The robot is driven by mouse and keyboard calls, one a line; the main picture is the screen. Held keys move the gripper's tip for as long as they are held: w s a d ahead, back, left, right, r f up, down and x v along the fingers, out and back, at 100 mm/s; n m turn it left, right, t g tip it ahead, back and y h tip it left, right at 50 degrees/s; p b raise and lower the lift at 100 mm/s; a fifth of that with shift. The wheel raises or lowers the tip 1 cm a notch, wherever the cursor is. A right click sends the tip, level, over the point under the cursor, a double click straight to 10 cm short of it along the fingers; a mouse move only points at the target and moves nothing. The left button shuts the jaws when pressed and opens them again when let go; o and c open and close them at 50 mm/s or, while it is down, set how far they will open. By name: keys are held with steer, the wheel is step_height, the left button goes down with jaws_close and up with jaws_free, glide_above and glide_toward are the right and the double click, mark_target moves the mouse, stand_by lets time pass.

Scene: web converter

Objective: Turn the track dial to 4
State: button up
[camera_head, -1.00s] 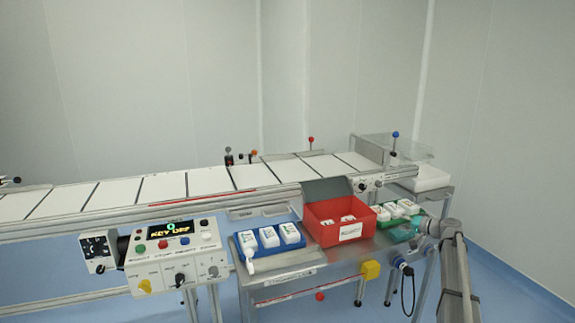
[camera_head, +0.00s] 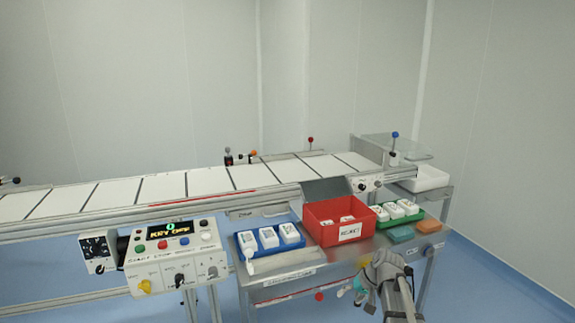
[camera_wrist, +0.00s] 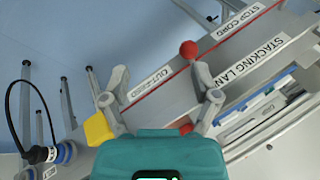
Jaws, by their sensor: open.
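The white control box (camera_head: 178,262) stands at the front left, with a lit KEY OFF display (camera_head: 170,229), coloured buttons and several knobs, including a yellow one (camera_head: 145,286) and a black one (camera_head: 180,279). Left of it is a black-faced dial unit (camera_head: 97,247). Two small knobs (camera_head: 368,186) sit at the conveyor's right end. The markings are too small to tell which is the track dial or its setting. My gripper (camera_head: 352,287) is low before the table's front, right of the control box. In the wrist view its fingers (camera_wrist: 160,84) are apart and empty.
The table holds a blue tray (camera_head: 270,249), a red bin (camera_head: 318,235), a green tray (camera_head: 384,223) and two flat blocks (camera_head: 415,229). A red ball (camera_wrist: 188,49) hangs by the STOP CORD label. The conveyor (camera_head: 145,190) runs behind. Floor is clear at right.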

steer(key=s+a+f+g+h, duration=0.1)
steer(key=s+h, duration=0.2)
steer(key=s, duration=0.5)
steer(key=s+a+f+g+h, duration=0.1)
steer(key=s+g+h, duration=0.1)
steer(key=s, duration=0.7)
step_height(320, 180, up, 23)
steer(key=p, duration=2.3)
steer(key=shift+w+a+n+p, duration=0.15)
steer(key=shift+w+n+p, duration=0.15)
steer(key=shift+w, duration=0.05)
steer(key=shift+a, duration=0.1)
